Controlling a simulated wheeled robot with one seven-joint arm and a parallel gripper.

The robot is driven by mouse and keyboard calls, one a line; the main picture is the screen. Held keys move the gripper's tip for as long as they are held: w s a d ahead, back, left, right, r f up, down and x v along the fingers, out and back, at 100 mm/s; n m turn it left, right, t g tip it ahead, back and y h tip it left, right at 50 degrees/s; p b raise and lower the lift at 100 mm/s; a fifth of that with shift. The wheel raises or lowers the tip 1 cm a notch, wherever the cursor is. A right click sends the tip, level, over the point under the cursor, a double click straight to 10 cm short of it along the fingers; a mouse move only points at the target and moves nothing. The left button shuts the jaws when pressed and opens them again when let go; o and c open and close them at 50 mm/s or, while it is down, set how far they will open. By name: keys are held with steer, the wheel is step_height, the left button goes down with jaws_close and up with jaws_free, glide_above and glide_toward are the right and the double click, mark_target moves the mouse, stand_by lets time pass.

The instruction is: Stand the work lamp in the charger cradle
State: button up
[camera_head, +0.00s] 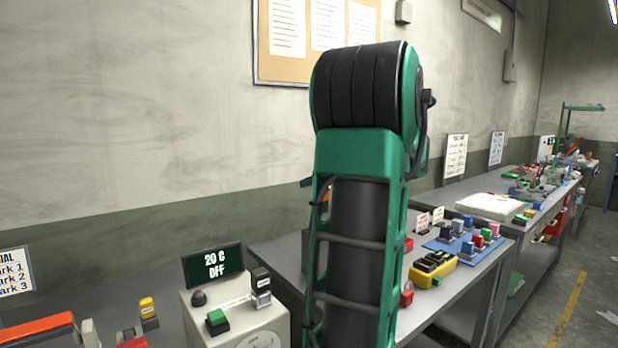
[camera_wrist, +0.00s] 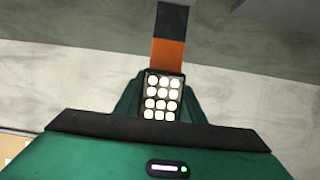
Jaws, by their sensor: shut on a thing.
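The work lamp (camera_wrist: 168,55) shows in the wrist view as an orange and black bar with a panel of several lit round white lights at its near end. My gripper (camera_wrist: 164,85) is shut on it; the fingertips themselves are hard to make out. In the head view my arm hides the gripper and nearly all of the lamp; only a small orange patch shows beside the arm. I cannot pick out the charger cradle for sure. A yellow block with black tops (camera_head: 432,268) stands on the grey bench (camera_head: 460,290), right of my arm.
A blue mat (camera_head: 440,245) with several coloured blocks lies behind the yellow block. A pinboard (camera_head: 312,40) hangs on the wall. Further benches run right.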

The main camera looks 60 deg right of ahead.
steer(key=shift+f, duration=1.25)
steer(key=shift+f, duration=1.7)
stand_by(0.9)
steer(key=o, duration=1.2)
steer(key=shift+o, duration=0.2)
steer(key=shift+s+a, duration=0.1)
steer(key=shift+s, duration=0.05)
steer(key=v, duration=1)
steer(key=shift+s, duration=0.15)
steer(key=shift+a, duration=0.15)
